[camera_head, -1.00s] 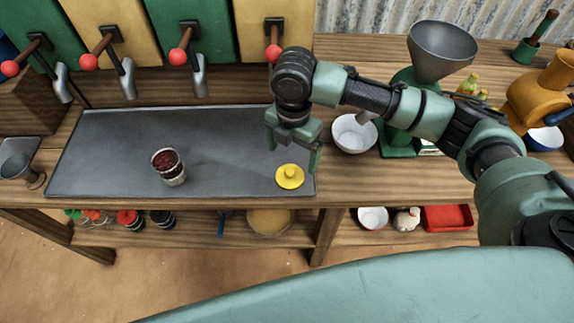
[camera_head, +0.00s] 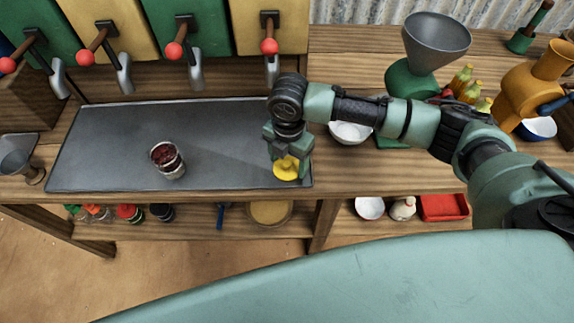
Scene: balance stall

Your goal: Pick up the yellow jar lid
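The yellow jar lid (camera_head: 285,172) lies flat near the right end of the grey metal tray, with a small knob on top. My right gripper (camera_head: 288,161) is directly above it and pointing down. Its fingers are apart, one on each side of the lid, and they hide part of its back. I cannot tell whether the fingers touch it. My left gripper is not in view.
A glass jar with dark red contents (camera_head: 167,160) stands on the grey tray (camera_head: 110,150), left of the lid. A white bowl (camera_head: 350,133) and a green grinder with a grey funnel (camera_head: 436,42) stand to the right. Lever taps (camera_head: 269,47) line the back.

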